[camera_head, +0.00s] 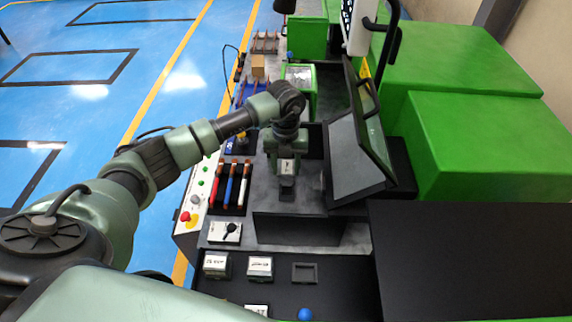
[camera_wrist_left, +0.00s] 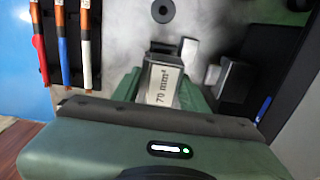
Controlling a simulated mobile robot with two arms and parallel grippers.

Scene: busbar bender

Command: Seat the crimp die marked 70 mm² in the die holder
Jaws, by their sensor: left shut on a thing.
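The crimp die (camera_wrist_left: 165,84), a silver block with a white label reading "70 mm²", is between the fingers of my left gripper (camera_head: 287,166). The gripper is shut on it, over the grey work surface of the bender. The die's label also shows in the head view (camera_head: 287,167), too small to read there. A small light-grey block (camera_wrist_left: 188,50) stands just beyond the die in the left wrist view, and a dark block with a pale face (camera_wrist_left: 232,76) is to its right. I cannot tell for sure which part is the die holder, or whether the die touches it. My right gripper is not in view.
Other labelled dies (camera_head: 259,267) sit on the dark front shelf beside an empty recess (camera_head: 304,272). Several coloured cables (camera_head: 228,185) lie left of the gripper. A tilted screen panel (camera_head: 357,150) stands close on the right. A blue ball (camera_head: 305,314) is at the front.

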